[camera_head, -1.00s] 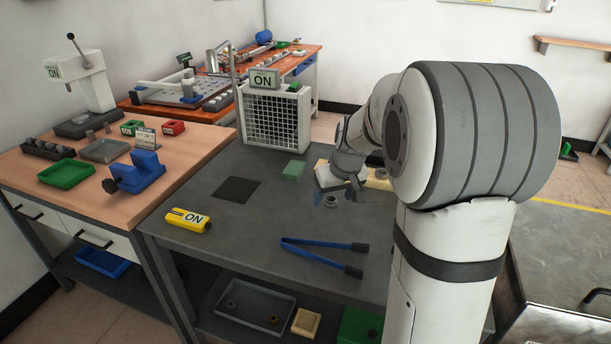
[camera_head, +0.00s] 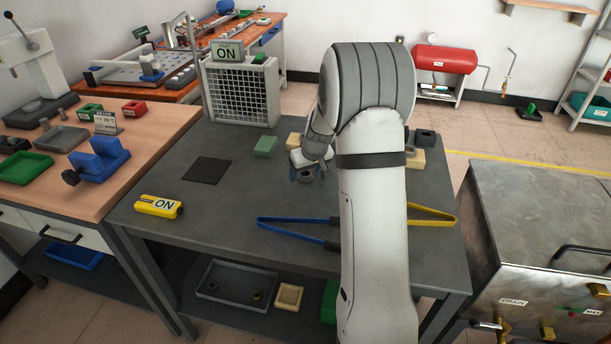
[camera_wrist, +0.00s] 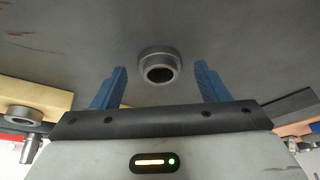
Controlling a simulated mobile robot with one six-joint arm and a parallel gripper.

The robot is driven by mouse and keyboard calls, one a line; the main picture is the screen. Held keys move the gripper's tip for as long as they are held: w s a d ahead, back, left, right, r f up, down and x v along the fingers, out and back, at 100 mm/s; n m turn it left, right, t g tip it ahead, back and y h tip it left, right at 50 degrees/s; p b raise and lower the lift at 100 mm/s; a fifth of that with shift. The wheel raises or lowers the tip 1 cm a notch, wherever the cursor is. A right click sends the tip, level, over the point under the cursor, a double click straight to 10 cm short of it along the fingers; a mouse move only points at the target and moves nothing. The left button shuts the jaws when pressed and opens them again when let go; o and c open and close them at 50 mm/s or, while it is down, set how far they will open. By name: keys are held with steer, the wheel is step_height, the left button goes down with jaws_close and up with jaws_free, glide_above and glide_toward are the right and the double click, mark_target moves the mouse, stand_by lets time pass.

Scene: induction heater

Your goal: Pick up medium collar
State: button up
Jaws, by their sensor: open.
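A grey metal collar (camera_wrist: 160,66) lies on the dark table in the wrist view, its bore facing up. It appears between and beyond the blue fingertips of my gripper (camera_wrist: 161,72), which is open and empty. In the head view, the same collar (camera_head: 305,176) sits on the table just below my gripper (camera_head: 308,171), which my arm partly hides. Another collar (camera_wrist: 23,115) rests on a cream block (camera_wrist: 38,102) at the left of the wrist view. I cannot tell their size names from the frames.
Blue and yellow tongs (camera_head: 290,232) lie in front, partly behind my arm. A cream block (camera_head: 415,160) and a black block (camera_head: 426,137) stand right.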

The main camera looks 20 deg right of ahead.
steer(key=shift+s, duration=0.1)
steer(key=c, duration=1.1)
steer(key=shift+c, duration=0.2)
